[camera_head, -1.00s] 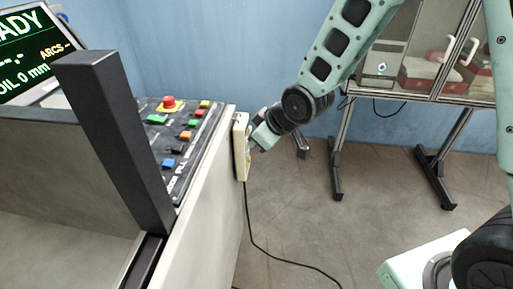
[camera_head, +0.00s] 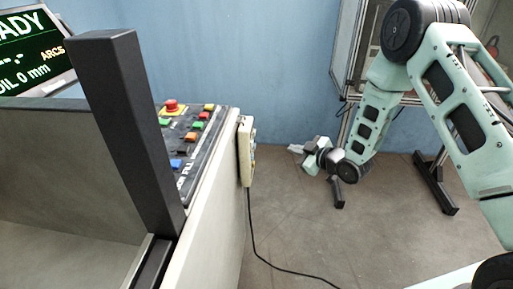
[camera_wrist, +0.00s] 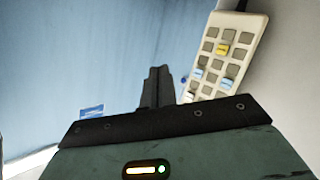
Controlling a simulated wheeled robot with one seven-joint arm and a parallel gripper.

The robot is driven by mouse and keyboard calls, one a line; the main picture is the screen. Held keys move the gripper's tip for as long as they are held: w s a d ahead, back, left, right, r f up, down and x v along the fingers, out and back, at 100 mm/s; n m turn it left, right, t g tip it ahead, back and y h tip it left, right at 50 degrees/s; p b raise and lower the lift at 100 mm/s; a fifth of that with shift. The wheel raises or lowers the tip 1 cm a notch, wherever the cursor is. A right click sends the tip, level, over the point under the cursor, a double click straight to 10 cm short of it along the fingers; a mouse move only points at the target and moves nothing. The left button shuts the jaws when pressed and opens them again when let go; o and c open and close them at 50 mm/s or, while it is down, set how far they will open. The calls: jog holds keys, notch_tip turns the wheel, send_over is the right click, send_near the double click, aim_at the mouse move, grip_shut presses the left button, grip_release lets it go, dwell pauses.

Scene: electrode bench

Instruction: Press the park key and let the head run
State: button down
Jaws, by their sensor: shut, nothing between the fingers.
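A beige hand pendant (camera_head: 246,152) hangs on the side of the machine console, its cable running down to the floor. In the wrist view the pendant (camera_wrist: 232,48) shows grey keys with a few yellow and blue ones; labels are unreadable, so I cannot tell which is the park key. My gripper (camera_head: 294,148) is shut and empty, to the right of the pendant and apart from it. In the wrist view the closed fingers (camera_wrist: 158,72) point past the pendant's left side. The machine's head is not visible.
The console panel (camera_head: 197,150) has several coloured buttons and a red mushroom button (camera_head: 171,105) on yellow. A screen (camera_head: 32,50) reads in part "ADY", "ARCS" and "OIL 0 mm". A dark post (camera_head: 125,130) stands before the panel.

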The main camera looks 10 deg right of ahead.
jog(key=shift+a, duration=0.15)
jog(key=w+a, duration=0.2)
jog(key=a, duration=0.6)
jog(key=shift+w, duration=0.35)
jog(key=shift+a, duration=0.25)
dwell(1.6)
jog(key=shift+w+a+b, duration=0.15)
jog(key=shift+a+b, duration=0.1)
jog(key=shift+b, duration=0.05)
